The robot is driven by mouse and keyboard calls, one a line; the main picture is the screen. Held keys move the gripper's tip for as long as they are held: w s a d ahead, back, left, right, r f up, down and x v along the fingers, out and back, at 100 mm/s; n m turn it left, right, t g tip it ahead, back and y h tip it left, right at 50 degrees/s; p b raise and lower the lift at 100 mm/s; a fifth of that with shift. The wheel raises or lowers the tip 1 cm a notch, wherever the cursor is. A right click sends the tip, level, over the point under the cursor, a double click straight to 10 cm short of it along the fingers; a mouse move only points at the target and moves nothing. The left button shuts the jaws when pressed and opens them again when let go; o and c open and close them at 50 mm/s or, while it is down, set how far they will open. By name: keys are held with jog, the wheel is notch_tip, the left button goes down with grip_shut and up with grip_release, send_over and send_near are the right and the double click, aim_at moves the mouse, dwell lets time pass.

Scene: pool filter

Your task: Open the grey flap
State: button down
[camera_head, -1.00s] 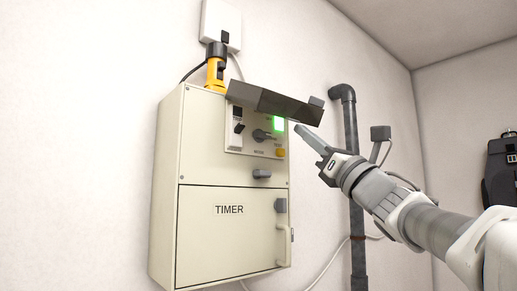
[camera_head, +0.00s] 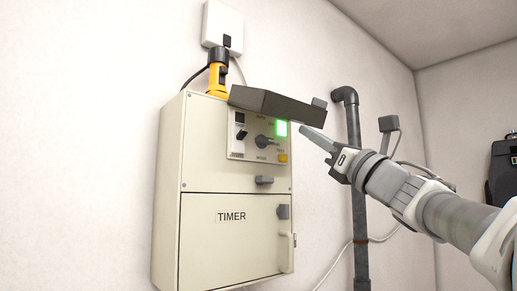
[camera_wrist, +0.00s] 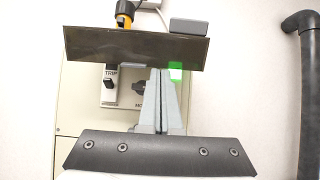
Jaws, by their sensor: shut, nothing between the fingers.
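The grey flap (camera_head: 277,105) is swung up and sticks out from the top of the beige control box, above the switch panel (camera_head: 259,136). In the wrist view the flap (camera_wrist: 135,47) spans the upper part of the picture, with its small grey tab (camera_wrist: 188,26) at the upper right. My gripper (camera_head: 303,129) is shut and empty. Its tips are just below and to the right of the flap in the head view. In the wrist view the fingers (camera_wrist: 160,72) point up toward the flap's lower edge; I cannot tell whether they touch it.
The panel has a green lit lamp (camera_head: 281,128), a rotary knob (camera_head: 264,140) and a yellow button (camera_head: 283,158). Below is a door marked TIMER (camera_head: 231,240). A yellow-black connector (camera_head: 218,75) stands on the box. A grey pipe (camera_head: 354,190) runs down the wall at the right.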

aim_at(319, 103)
jog(key=r+p, duration=0.1)
jog(key=r+g, duration=0.1)
jog(key=s+r+h+p, duration=0.1)
jog(key=shift+d+g+p, duration=0.3)
jog(key=shift+d+p, duration=0.05)
jog(key=shift+d, duration=0.05)
jog(key=shift+s+d+r, duration=0.1)
jog(key=shift+s+r, duration=0.05)
jog(key=shift+r, duration=0.6)
jog(key=shift+s+d+r, duration=0.1)
jog(key=shift+r, duration=0.65)
jog(key=shift+r+p, duration=0.45)
jog(key=shift+r, duration=0.55)
jog(key=shift+f, duration=0.15)
